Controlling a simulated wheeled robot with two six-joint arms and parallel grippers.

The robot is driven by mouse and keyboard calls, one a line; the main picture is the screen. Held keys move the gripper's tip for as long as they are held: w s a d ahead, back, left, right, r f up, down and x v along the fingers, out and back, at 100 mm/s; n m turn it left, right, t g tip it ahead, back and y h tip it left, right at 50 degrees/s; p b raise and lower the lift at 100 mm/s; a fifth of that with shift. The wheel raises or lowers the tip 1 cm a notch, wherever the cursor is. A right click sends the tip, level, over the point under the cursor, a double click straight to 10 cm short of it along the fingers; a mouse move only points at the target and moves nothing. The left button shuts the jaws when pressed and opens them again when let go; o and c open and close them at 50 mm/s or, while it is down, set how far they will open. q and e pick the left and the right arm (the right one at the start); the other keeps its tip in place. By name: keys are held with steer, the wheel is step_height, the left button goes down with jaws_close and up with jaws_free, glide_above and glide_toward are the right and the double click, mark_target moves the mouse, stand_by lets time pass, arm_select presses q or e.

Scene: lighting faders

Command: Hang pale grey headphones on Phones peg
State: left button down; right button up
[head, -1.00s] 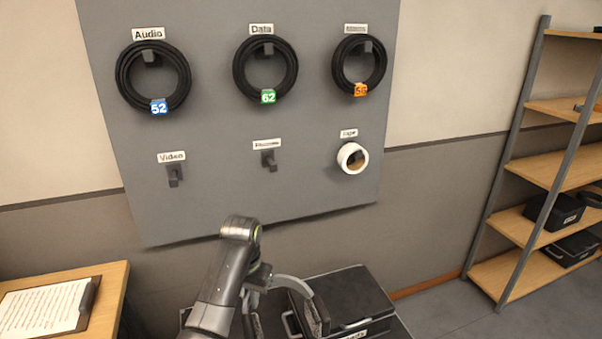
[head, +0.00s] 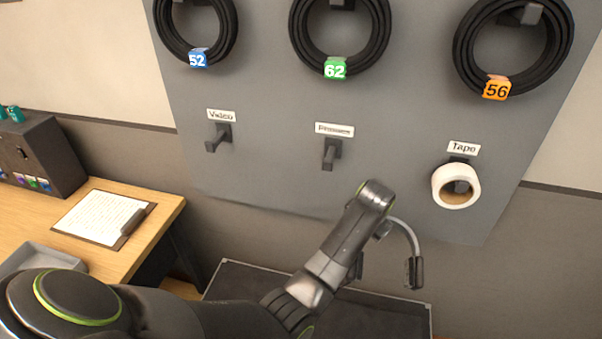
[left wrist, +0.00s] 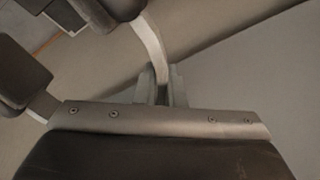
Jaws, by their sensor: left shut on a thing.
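The pale grey headphones (head: 405,230) hang from my left gripper (head: 384,232), with one dark ear cup (head: 414,273) showing below. In the left wrist view the gripper (left wrist: 160,88) is shut on the pale headband (left wrist: 151,45), with dark ear cups on either side of the band's ends. The Phones peg (head: 331,153) is a dark hook on the grey board under a small, blurred white label (head: 334,130). It is bare. The headphones are below and to the right of it in the head view, apart from it. My right gripper is not in view.
Coiled black cables (head: 297,45) hang above. A dark case (head: 235,283) is below; a desk with a clipboard (head: 92,215) stands left.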

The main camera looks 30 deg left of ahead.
arm_select(q)
steer(key=s+a+r+m+t+y+p, duration=0.1)
steer(key=s+a+r+t+p, duration=0.2)
steer(key=s+a+r+t, duration=0.5)
steer(key=s+a+r+t+y+p, duration=0.2)
steer(key=s+a+r+t, duration=0.3)
steer(key=r, duration=0.5)
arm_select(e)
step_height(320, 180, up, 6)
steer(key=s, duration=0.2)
arm_select(q)
steer(key=shift+a+f+b+x, duration=0.1)
steer(key=shift+b+x, duration=1.25)
steer(key=shift+x, duration=2.2)
steer(key=shift+a+f+b+x, duration=0.15)
steer(key=shift+b+x, duration=1.2)
steer(key=shift+x, duration=2.15)
steer(key=shift+w+a+f, duration=0.1)
steer(key=shift+w, duration=0.1)
steer(key=shift+f+b, duration=0.75)
steer(key=shift+f, duration=0.1)
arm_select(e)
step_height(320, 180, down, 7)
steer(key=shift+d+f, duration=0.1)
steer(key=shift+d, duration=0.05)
